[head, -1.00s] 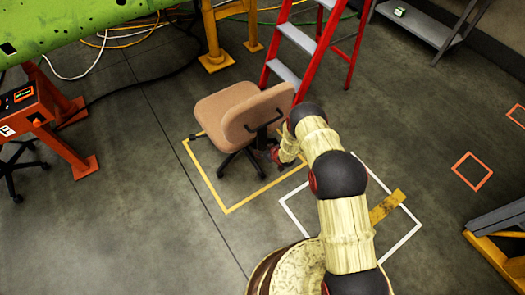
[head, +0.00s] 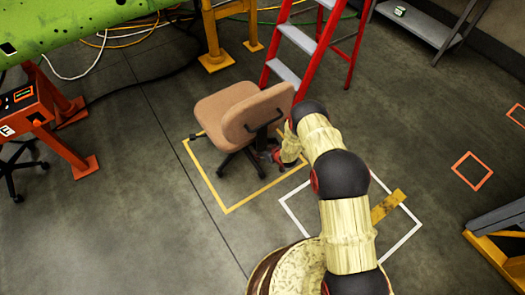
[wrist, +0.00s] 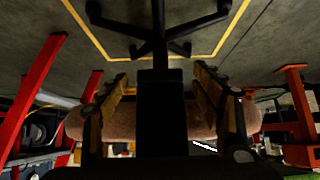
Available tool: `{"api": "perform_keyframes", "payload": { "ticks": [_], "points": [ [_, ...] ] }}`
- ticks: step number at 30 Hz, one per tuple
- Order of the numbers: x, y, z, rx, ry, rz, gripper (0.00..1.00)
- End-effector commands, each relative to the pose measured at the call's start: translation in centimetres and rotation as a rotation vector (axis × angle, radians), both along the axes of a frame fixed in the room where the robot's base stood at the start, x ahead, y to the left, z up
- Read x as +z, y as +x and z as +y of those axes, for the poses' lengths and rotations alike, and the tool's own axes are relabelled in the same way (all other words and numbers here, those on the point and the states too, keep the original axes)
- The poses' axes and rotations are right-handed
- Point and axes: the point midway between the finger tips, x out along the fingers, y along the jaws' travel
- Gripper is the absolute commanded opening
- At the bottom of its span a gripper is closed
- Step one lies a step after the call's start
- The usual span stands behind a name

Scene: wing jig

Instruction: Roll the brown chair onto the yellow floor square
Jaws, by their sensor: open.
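The brown chair (head: 258,108) stands upright in the head view, backrest toward me. Its dark wheeled base is mostly inside the outline of the yellow floor square (head: 205,185). One dark foot lies at the square's left corner; the far side is hidden by the chair. My gripper (head: 277,156) is low behind the backrest, partly hidden by my arm. In the wrist view, my gripper (wrist: 160,82) is open, with one yellow finger on each side of the chair's black upright (wrist: 165,115). I cannot tell whether the fingers touch it. The yellow outline also shows there (wrist: 92,35).
A red stepladder (head: 302,40) stands just behind the chair. A yellow stand (head: 215,58) and an orange stand (head: 85,165) are to the left. A white floor square (head: 405,238) lies at right under my arm. Floor in front of the yellow square is clear.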

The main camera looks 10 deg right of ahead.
Motion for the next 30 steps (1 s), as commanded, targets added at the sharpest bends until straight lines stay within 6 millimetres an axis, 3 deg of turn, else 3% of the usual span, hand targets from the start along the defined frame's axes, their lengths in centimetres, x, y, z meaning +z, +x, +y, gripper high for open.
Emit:
{"api": "perform_keyframes", "payload": {
  "ticks": [16,30],
  "points": [
    [6.3,-5.4,-2.9,-0.002,-0.001,0.000,0.66],
    [7.6,-6.7,-3.5,-0.001,0.001,0.000,0.66]
  ]
}}
